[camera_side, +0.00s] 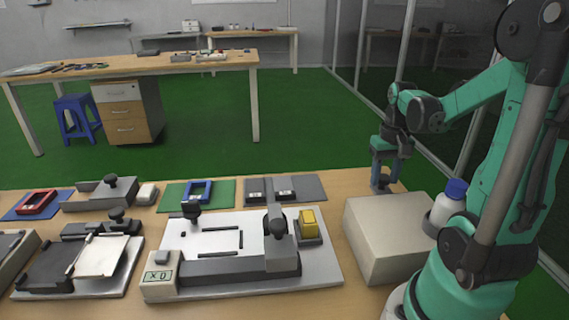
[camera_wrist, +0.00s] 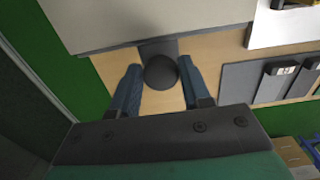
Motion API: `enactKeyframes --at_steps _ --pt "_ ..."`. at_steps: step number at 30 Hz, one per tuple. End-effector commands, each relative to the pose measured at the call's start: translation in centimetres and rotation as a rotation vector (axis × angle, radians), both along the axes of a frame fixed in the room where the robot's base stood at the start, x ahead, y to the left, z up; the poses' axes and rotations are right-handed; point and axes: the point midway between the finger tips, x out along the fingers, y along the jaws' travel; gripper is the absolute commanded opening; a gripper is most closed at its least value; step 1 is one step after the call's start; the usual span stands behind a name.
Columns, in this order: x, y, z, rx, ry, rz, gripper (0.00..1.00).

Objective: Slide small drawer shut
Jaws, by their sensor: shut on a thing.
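A beige box (camera_side: 388,238) stands at the right of the table, and its edge shows at the top of the wrist view (camera_wrist: 150,20). A narrow dark grey drawer part (camera_wrist: 158,47) sticks out from the box, with a round dark knob (camera_wrist: 160,72) on it. My gripper (camera_side: 385,183) is low over the table behind the box. Its blue fingers stand on either side of the knob in the wrist view (camera_wrist: 159,82) and are shut on it. The inside of the drawer is hidden.
A white bottle with a blue cap (camera_side: 449,200) stands at the box's right. A white fixture board (camera_side: 325,270) with a yellow block (camera_side: 308,222) lies to its left. A grey mat with switches (camera_side: 310,184) lies left of my gripper. Bare wood shows around the knob.

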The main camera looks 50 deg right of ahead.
Motion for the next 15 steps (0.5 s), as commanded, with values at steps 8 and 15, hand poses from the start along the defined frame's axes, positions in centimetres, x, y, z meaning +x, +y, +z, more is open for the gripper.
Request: enactKeyframes --at_steps 8,15 --pt "-0.08 0.05 -0.01 0.002 0.004 0.000 0.61" --pt "-0.04 0.02 0.11 0.001 0.001 0.000 0.61"
